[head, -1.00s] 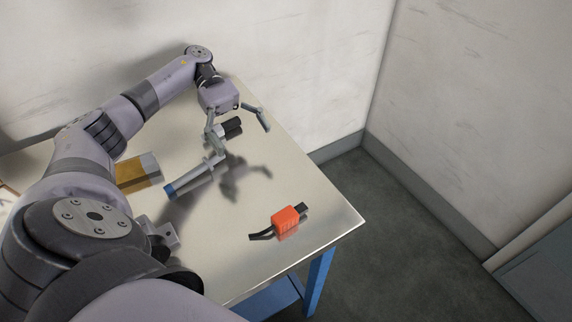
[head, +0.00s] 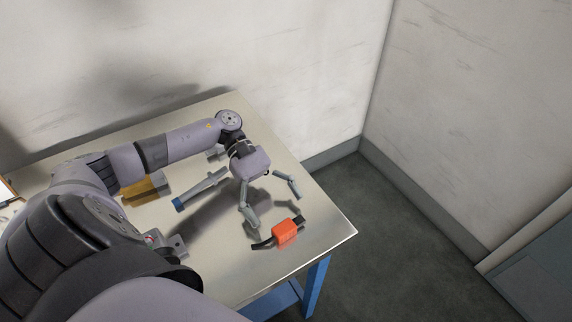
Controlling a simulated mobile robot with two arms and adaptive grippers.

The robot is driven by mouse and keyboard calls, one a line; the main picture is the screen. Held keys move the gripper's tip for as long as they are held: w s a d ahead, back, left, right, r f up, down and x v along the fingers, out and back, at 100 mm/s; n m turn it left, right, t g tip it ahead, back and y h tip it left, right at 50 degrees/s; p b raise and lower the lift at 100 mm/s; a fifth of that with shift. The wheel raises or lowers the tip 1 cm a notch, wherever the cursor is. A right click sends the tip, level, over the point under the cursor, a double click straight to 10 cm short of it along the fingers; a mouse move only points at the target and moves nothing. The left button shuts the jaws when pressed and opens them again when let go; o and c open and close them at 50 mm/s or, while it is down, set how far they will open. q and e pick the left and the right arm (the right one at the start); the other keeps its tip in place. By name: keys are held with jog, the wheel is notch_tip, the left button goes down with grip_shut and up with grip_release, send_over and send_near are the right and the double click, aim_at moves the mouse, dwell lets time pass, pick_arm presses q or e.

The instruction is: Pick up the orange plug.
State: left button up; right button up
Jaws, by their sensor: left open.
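The orange plug (head: 286,232) lies on the metal-topped table (head: 328,228) near its front right corner. A short black cable end sticks out at its lower left and a black part at its upper right. My left gripper (head: 272,204) is open and empty. Its two fingers are spread and point down toward the plug, one to the upper left of it and one above it in the picture. The gripper appears above the plug and apart from it. My right gripper is not in view.
A grey cylindrical tool with a blue end (head: 178,204) lies left of the gripper. A yellow-brown block (head: 146,190) lies further left, partly behind my arm. Walls stand behind the table and at the right. The table's right edge drops to the floor.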

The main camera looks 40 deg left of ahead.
aim_at(289, 227)
pick_arm(q)
jog(key=shift+x, duration=1.1)
jog(key=shift+s+d, duration=0.15)
jog(key=shift+d, duration=0.1)
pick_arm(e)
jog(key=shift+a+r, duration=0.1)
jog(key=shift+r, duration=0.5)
pick_arm(q)
jog(key=shift+c, duration=0.6)
jog(key=c, duration=1.1)
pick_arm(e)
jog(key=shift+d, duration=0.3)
pick_arm(q)
jog(key=shift+c, duration=0.3)
